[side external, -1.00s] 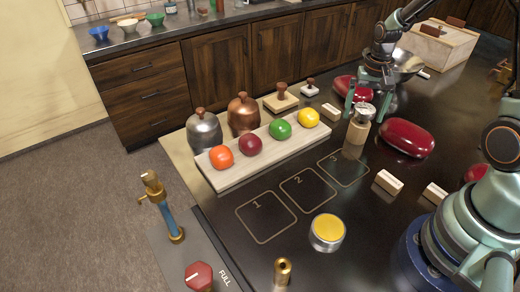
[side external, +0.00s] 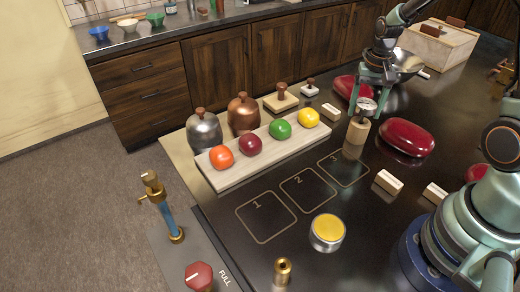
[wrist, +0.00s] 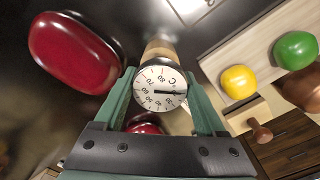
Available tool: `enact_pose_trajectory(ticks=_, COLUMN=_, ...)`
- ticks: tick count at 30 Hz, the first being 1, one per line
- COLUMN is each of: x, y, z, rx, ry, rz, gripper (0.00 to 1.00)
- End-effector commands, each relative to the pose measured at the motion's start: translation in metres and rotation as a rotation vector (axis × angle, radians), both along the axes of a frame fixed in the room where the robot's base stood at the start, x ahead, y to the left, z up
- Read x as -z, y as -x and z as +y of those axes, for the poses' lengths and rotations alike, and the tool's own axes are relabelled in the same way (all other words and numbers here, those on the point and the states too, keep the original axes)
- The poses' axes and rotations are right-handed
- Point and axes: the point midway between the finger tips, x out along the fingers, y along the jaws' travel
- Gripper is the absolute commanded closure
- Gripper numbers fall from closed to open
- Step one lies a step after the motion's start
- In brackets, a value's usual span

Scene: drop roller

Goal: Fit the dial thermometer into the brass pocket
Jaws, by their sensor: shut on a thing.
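The dial thermometer, with a round white dial (wrist: 160,88), sits between the two green fingers of my gripper (wrist: 160,82) in the wrist view. In the side external view the dial (side external: 367,105) shows just above a pale wooden block (side external: 355,133). My gripper (side external: 371,98) is shut on the thermometer from above. The stem is hidden, so I cannot tell whether it is still inside the block. The brass pocket (side external: 283,268) stands upright at the front edge of the side external view, well away from my gripper.
A yellow-topped round button (side external: 327,231) stands near the pocket. Numbered squares (side external: 265,216) mark the clear counter. A board (side external: 225,180) of fruit lies left, a red glossy case (side external: 407,137) right of the block. White blocks (side external: 389,182) lie nearer.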

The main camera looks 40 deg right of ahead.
Motion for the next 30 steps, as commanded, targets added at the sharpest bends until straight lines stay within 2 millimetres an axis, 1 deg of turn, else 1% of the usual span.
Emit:
enact_pose_trajectory(ticks=5, x=-0.031, y=-0.002, z=-0.001, rx=0.000, ry=0.003, rz=-0.007, gripper=0.85)
enact_pose_trajectory(ticks=8, x=-0.053, y=-0.001, z=-0.001, rx=0.000, ry=0.004, rz=-0.009, gripper=0.85)
enact_pose_trajectory(ticks=15, x=-0.115, y=-0.001, z=-0.001, rx=0.000, ry=0.004, rz=-0.008, gripper=0.85)
enact_pose_trajectory(ticks=18, x=-0.139, y=-0.001, z=0.000, rx=0.000, ry=0.003, rz=-0.007, gripper=0.85)
enact_pose_trajectory(ticks=21, x=-0.158, y=-0.001, z=0.000, rx=0.000, ry=0.003, rz=-0.006, gripper=0.85)
enact_pose_trajectory(ticks=24, x=-0.171, y=-0.001, z=0.000, rx=0.000, ry=0.001, rz=-0.003, gripper=0.85)
enact_pose_trajectory(ticks=27, x=-0.180, y=-0.001, z=0.001, rx=-0.004, ry=0.001, rz=-0.002, gripper=0.85)
enact_pose_trajectory(ticks=29, x=-0.183, y=-0.002, z=0.006, rx=-0.017, ry=0.001, rz=-0.002, gripper=0.85)
enact_pose_trajectory(ticks=30, x=-0.184, y=-0.003, z=0.011, rx=-0.033, ry=0.000, rz=-0.001, gripper=0.85)
